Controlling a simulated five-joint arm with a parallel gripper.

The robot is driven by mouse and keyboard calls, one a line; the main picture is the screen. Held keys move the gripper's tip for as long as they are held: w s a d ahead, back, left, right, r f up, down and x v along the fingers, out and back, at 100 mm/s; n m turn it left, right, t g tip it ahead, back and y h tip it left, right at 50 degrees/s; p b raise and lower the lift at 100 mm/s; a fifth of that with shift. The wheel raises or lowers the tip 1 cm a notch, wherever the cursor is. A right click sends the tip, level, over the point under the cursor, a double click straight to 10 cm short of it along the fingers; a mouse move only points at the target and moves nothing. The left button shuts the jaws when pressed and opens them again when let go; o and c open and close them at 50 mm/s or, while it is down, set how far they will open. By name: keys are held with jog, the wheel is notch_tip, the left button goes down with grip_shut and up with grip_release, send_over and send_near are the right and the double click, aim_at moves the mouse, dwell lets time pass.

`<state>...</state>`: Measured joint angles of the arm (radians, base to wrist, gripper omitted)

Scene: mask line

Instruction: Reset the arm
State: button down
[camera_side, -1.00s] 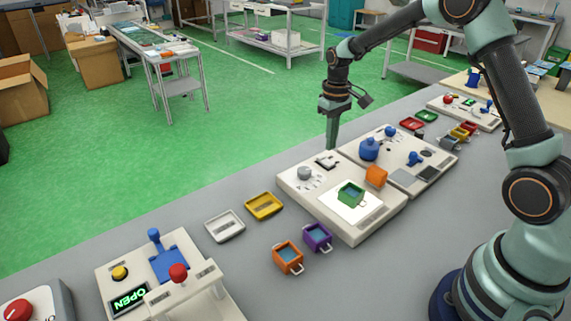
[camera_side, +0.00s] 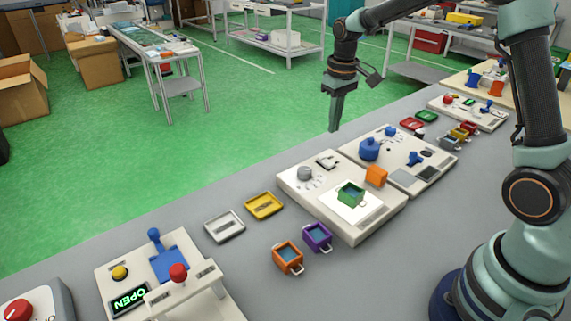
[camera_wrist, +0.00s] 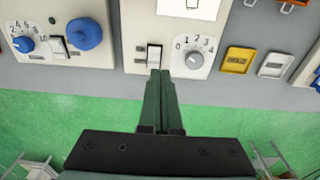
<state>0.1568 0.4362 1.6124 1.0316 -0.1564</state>
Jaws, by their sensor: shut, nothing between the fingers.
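My gripper (camera_side: 334,127) is shut and empty, raised above the far edge of the bench in the side view. In the wrist view its closed fingers (camera_wrist: 160,75) point toward a rocker switch (camera_wrist: 154,56) on a white panel, beside a numbered dial (camera_wrist: 194,58). Whether the fingertips touch the switch cannot be told from the wrist view alone, but the side view shows them apart from the panel (camera_side: 290,184). A green box (camera_side: 350,194) sits on a white square on that panel.
An orange box (camera_side: 288,258) and a purple box (camera_side: 317,237) stand in front of the panel. Yellow (camera_side: 264,206) and white (camera_side: 225,226) trays lie left of it. A station with an OPEN display (camera_side: 130,299) is at front left. A second panel (camera_side: 420,144) has a blue knob (camera_side: 369,149).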

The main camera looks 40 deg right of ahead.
jog(key=s+a+r+t, duration=0.2)
jog(key=s+a+r, duration=0.1)
jog(key=s, duration=0.5)
jog(key=s+a+r+t, duration=0.2)
jog(key=s+a+r, duration=0.2)
jog(key=s, duration=0.5)
notch_tip(320, 180, up, 2)
jog(key=shift+r+t, duration=0.15)
jog(key=shift+t, duration=0.25)
jog(key=shift+s+a, duration=0.1)
